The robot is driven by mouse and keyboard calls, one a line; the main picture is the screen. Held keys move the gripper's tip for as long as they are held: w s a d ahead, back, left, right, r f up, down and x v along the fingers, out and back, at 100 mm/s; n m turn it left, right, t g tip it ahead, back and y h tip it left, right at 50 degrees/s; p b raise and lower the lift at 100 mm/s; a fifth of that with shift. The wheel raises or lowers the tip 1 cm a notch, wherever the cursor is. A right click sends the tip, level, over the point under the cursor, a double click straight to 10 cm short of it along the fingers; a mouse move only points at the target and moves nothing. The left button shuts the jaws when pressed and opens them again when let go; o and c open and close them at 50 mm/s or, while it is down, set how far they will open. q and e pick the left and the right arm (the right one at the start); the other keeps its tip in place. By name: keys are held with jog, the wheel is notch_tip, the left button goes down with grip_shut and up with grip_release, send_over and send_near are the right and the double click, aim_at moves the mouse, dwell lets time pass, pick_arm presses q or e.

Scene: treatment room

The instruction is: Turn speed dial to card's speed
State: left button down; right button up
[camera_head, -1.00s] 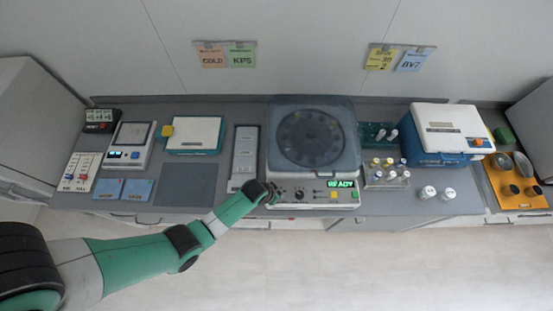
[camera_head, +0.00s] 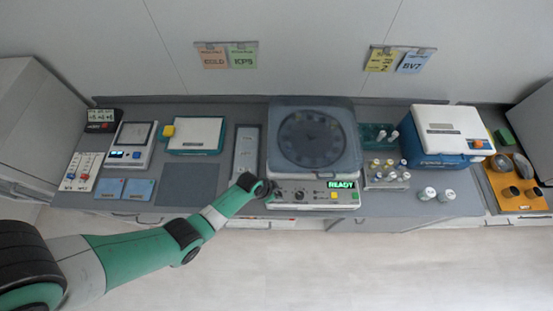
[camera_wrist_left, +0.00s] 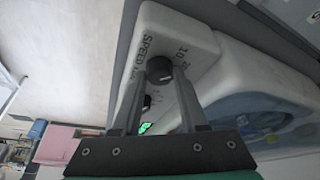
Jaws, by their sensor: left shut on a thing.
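The centrifuge (camera_head: 284,180) stands mid-counter, with a front panel and a green "READY" display (camera_head: 342,184). In the left wrist view, the dark round speed dial (camera_wrist_left: 160,69) sits beside the print "SPEED" and small scale numbers. My left gripper (camera_wrist_left: 160,80) is shut on this dial, one finger on each side. In the head view my left gripper (camera_head: 270,190) is at the panel's left end and covers the dial. The dial's setting is hard to read. The yellow card (camera_head: 381,60) hangs on the wall at right; its print is too small to read surely. My right gripper is not in view.
A second dark knob (camera_head: 299,196) and a yellow button (camera_head: 334,195) are on the same panel. A vial rack (camera_head: 386,181) stands right of the centrifuge, with two white-capped jars nearby. A grey mat (camera_head: 188,184) lies clear at left.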

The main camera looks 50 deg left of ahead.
pick_arm(q)
jog(key=m, duration=0.2)
jog(key=m+h+p, duration=0.1)
jog(key=m, duration=0.1)
jog(key=shift+a+m+g+h, duration=0.15)
jog(key=shift+m+g+h, duration=0.15)
jog(key=m, duration=0.2)
jog(key=shift+w+m+g+h, duration=0.15)
jog(key=shift+m+g+h, duration=0.25)
jog(key=shift+a+f+m+g+b, duration=0.15)
jog(key=shift+m+g+b, duration=0.2)
jog(key=shift+m, duration=0.85)
jog(key=shift+m+g+h+b, duration=0.45)
jog(key=shift+m+b, duration=0.55)
jog(key=shift+m, duration=0.3)
jog(key=shift+c, duration=2.2)
grip_release()
jog(key=shift+w, duration=0.1)
jog(key=shift+r, duration=0.2)
